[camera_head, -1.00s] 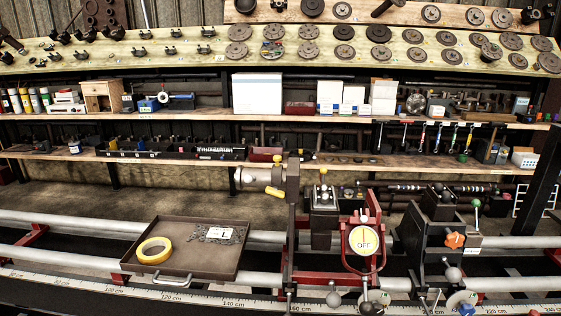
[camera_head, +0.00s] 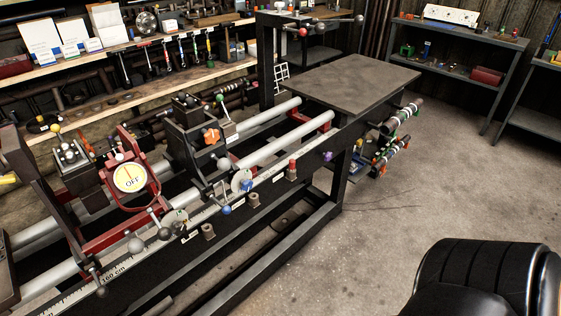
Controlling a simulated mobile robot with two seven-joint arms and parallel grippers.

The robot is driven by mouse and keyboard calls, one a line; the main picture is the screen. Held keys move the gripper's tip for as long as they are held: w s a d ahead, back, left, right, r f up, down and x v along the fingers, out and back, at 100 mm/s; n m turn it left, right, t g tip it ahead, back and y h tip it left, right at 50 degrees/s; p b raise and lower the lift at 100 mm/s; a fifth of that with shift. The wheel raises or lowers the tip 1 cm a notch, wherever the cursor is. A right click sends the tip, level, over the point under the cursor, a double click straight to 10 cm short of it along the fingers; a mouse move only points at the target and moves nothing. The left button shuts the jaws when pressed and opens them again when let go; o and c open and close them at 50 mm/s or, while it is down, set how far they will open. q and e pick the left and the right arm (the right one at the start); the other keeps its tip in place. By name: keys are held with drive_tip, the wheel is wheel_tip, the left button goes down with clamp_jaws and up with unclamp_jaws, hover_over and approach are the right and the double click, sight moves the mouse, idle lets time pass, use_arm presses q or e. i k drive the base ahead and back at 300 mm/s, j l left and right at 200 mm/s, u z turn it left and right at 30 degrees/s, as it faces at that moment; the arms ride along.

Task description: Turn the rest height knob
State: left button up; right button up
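The lathe's long bed (camera_head: 275,132) runs from lower left to upper middle. I cannot tell which of these knobs is the rest height knob. Neither of my grippers shows.
A flat dark table top (camera_head: 350,80) covers the bed's far end. Grey shelves (camera_head: 462,75) stand at the back right. The concrete floor (camera_head: 370,245) between the lathe and chair is mostly clear.

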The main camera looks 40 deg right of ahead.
sight(247, 184)
drive_tip(key=z, duration=1.1)
